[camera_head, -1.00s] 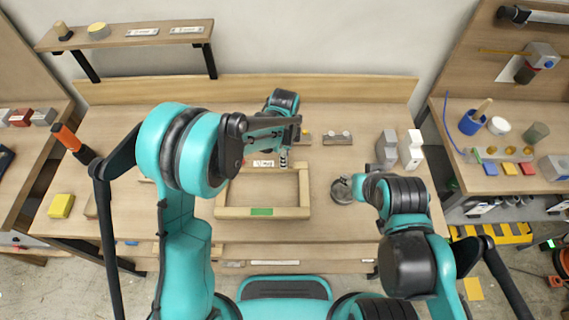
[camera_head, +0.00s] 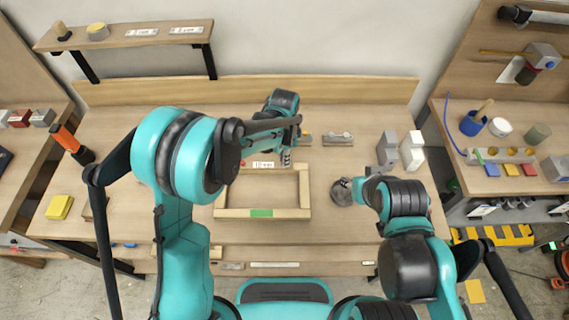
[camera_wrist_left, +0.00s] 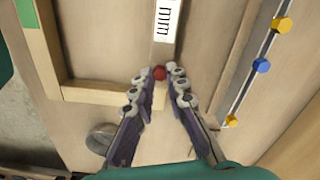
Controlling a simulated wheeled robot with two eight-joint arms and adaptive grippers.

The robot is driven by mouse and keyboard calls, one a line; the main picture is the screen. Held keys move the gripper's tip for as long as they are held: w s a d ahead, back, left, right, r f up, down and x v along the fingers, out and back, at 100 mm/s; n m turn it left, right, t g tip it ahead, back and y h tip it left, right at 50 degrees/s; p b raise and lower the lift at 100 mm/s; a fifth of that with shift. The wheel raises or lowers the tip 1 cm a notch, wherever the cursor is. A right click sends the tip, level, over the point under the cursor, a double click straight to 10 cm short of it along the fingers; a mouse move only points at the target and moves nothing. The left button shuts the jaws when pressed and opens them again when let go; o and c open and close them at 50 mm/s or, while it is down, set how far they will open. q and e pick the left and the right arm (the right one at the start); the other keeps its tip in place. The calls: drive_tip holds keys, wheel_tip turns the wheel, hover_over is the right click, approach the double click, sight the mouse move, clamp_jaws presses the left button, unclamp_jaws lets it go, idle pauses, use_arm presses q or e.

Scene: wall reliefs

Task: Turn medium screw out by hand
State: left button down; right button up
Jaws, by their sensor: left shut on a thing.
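My left gripper (camera_head: 286,157) is over the back bar of a wooden frame (camera_head: 262,213) on the bench. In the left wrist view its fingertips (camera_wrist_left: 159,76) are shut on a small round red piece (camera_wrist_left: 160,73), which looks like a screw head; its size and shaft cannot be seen. The piece sits at the end of a bar with a white marked label (camera_wrist_left: 165,20). That label also shows in the head view (camera_head: 263,165). My right gripper (camera_head: 358,186) is beside a grey metal disc (camera_head: 341,192); its fingers are too small to read.
Grey and white blocks (camera_head: 411,151) stand right of the frame. A yellow block (camera_head: 60,207) lies far left. The bench's front left is mostly clear.

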use_arm(q)
drive_tip(key=n, duration=0.3)
drive_tip(key=shift+b, duration=0.35)
drive_tip(key=shift+n, duration=1.1)
drive_tip(key=shift+n+b, duration=0.3)
drive_tip(key=shift+n, duration=2.3)
